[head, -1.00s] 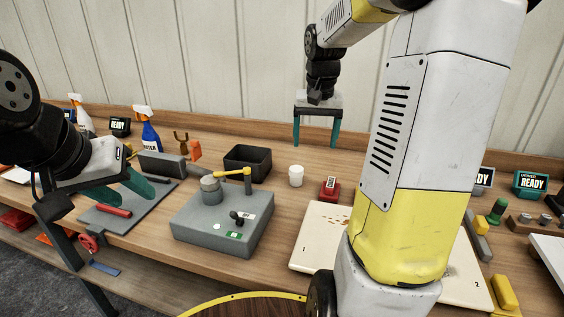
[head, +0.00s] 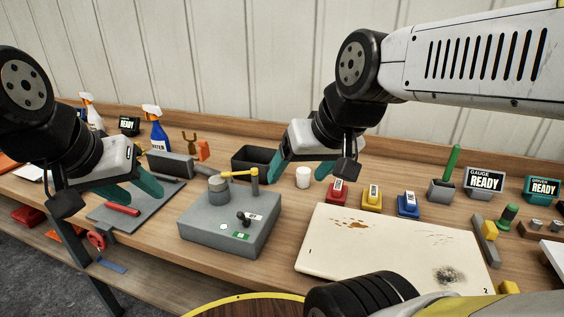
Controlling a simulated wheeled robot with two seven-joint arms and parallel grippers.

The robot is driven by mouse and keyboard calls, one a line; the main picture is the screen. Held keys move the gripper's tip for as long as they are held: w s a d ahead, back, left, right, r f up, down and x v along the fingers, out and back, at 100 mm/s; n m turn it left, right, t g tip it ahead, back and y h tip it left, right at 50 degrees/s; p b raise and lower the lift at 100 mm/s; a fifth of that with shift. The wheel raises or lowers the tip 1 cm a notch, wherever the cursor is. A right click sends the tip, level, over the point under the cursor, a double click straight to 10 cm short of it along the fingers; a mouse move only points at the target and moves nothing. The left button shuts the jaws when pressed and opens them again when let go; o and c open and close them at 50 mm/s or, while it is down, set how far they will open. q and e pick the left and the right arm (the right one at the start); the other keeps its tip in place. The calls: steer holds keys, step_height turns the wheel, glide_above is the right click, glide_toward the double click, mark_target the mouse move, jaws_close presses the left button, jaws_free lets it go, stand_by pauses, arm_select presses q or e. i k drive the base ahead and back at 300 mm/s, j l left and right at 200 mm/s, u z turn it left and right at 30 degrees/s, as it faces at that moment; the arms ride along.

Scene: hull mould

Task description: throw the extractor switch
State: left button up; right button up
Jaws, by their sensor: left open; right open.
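I cannot tell which control is the extractor switch, as the small labels are unreadable. A red switch block (head: 338,192), a yellow one (head: 372,197) and a blue one (head: 408,205) stand in a row behind the cream board, each with a small label plate. A grey box with an upright green lever (head: 451,165) stands to their right. My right gripper (head: 298,180) is open and empty above the bench, around the white cup in the picture and left of the red block; contact is unclear. My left gripper (head: 136,194) is open over the grey mat, near a red handle (head: 122,209).
A grey fixture (head: 225,235) with a yellow arm and small black knob stands mid-bench. A black bin (head: 250,162) and white cup (head: 303,178) are behind it. The stained cream board (head: 390,245) lies in front of the blocks. READY displays (head: 484,181) stand at right.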

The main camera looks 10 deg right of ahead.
mark_target(246, 221)
steer(key=k+l+u, duration=0.45)
steer(key=l, duration=0.45)
steer(key=k+l+u, duration=0.5)
steer(key=k+l, duration=0.2)
steer(key=i+j+z, duration=0.1)
steer(key=z, duration=0.3)
steer(key=j+z, duration=0.2)
steer(key=z, duration=0.25)
steer(key=j+z, duration=0.2)
steer(key=z, duration=0.2)
steer(key=i, duration=0.05)
